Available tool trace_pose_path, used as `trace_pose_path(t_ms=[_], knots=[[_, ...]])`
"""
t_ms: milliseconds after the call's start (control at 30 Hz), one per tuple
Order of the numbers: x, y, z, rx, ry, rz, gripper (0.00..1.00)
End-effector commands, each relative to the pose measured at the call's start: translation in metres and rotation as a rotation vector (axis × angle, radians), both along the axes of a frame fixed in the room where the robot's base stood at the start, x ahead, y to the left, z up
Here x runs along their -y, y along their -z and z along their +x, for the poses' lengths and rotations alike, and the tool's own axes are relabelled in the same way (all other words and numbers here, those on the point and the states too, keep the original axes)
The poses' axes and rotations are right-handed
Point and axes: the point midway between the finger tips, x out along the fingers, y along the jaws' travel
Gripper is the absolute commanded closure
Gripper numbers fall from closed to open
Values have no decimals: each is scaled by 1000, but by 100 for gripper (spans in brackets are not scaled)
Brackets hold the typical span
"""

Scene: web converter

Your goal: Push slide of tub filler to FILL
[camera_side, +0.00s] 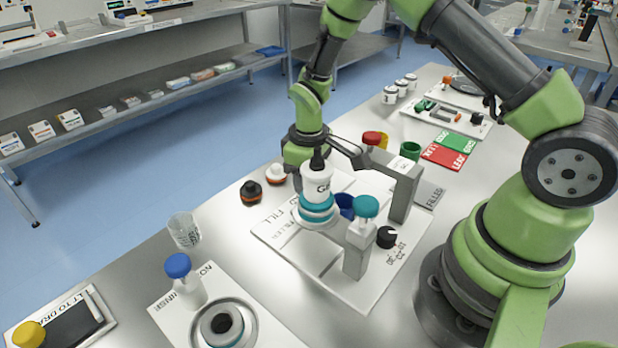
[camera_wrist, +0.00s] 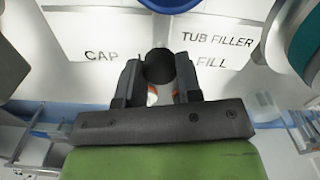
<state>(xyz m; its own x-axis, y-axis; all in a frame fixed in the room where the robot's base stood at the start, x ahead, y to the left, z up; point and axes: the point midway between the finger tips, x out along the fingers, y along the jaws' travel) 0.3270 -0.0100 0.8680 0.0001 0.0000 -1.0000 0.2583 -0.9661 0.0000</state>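The tub filler is a white board (camera_side: 345,285) marked FILL with a grey arch (camera_side: 400,195). A white container (camera_side: 317,182) with teal rings below it stands there. My gripper (camera_side: 318,155) is at a black piece at the container's top. In the wrist view my gripper's fingers (camera_wrist: 160,80) are apart, with a dark round knob (camera_wrist: 160,65) between their tips. I cannot tell whether they press on it. The TUB FILLER and FILL labels (camera_wrist: 212,50) are right of the knob. I cannot make out the slide itself or its setting.
A teal-capped dispenser (camera_side: 360,240) stands close in front of the container, with a black knob (camera_side: 387,237) to its right. A blue cup (camera_side: 346,204) is behind the dispenser.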

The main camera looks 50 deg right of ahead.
Motion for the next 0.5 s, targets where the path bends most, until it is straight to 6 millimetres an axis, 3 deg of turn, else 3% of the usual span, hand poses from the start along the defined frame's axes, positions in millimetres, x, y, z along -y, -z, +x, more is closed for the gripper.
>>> trace_pose_path(t_ms=[133,333,500], knots=[[-5,0,0,0,-2,0,100],[-35,0,1,1,-6,0,100],[-40,0,0,2,-1,1,100]])
